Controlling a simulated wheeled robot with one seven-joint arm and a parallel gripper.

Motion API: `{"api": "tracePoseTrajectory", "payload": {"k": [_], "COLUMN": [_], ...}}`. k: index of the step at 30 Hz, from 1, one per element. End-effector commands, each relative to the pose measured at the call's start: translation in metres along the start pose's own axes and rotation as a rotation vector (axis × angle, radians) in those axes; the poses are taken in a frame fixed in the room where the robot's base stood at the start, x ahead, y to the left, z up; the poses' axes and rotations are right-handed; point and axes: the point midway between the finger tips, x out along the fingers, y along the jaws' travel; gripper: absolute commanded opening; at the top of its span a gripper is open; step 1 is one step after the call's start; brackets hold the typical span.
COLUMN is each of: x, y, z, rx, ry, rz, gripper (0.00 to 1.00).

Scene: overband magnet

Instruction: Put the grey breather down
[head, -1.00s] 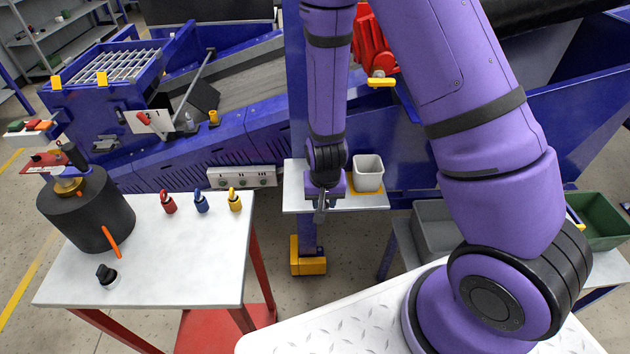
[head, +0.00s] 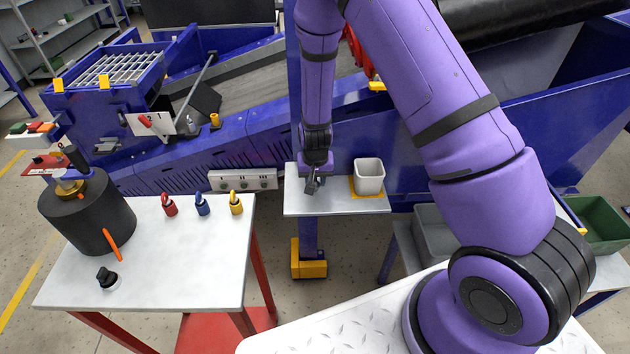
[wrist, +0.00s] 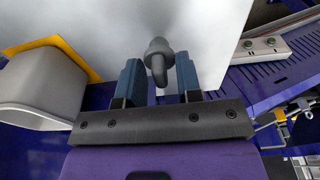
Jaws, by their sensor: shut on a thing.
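The grey breather (wrist: 157,57) shows in the wrist view between the two blue-grey fingers of my gripper (wrist: 158,72), which is shut on it. Its rounded grey body extends past the fingertips over a white surface. In the head view my gripper (head: 313,184) is small and dark, over the left part of a white shelf (head: 335,204). The breather is hard to make out there. From these views I cannot tell whether it touches the shelf.
A pale grey bin (head: 369,177) stands on a yellow patch at the shelf's right, also in the wrist view (wrist: 40,90). A white table (head: 170,270) at left holds a black cylinder (head: 87,215) and red, blue and yellow padlocks. A blue conveyor frame (head: 170,155) lies behind.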

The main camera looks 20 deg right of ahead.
Motion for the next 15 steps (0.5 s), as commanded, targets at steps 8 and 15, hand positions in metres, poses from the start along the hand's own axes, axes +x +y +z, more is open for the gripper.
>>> {"api": "tracePoseTrajectory", "payload": {"k": [8, 15], "x": [0.0081, 0.01], "y": [-0.0005, -0.0006], "z": [0.0011, 0.0012], "rx": [-0.001, -0.001], "ry": [0.001, 0.001], "rz": [-0.001, -0.001], "gripper": [0.09, 0.51]}}
